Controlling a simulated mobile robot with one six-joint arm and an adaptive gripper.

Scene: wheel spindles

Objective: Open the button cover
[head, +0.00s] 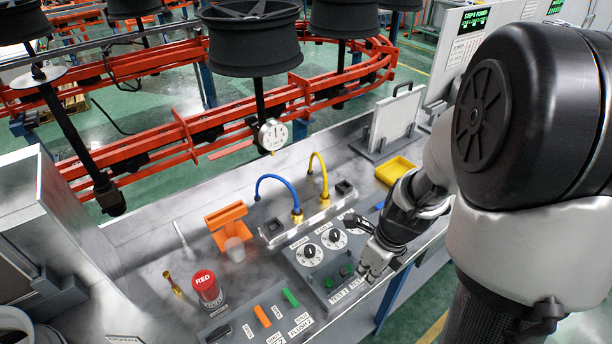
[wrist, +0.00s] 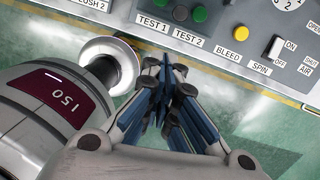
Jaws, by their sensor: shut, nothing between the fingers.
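My gripper (head: 368,266) is shut and empty, low over the front right edge of the control panel (head: 318,262). In the wrist view my gripper (wrist: 164,75) has its fingertips together just below the TEST 1 and TEST 2 labels. The panel carries two green buttons (wrist: 179,12), a yellow button (wrist: 231,33) marked BLEED and a white switch (wrist: 276,47) marked SPIN. A red-topped cylinder marked RED (head: 207,286) stands to the left of the panel. The gripper's contact with the panel cannot be told.
Blue (head: 278,183) and yellow (head: 322,172) hoses rise behind the dials. An orange bracket (head: 226,216), a clear cup (head: 235,249) and a yellow tray (head: 394,169) stand on the bench. Green floor lies beyond the bench front.

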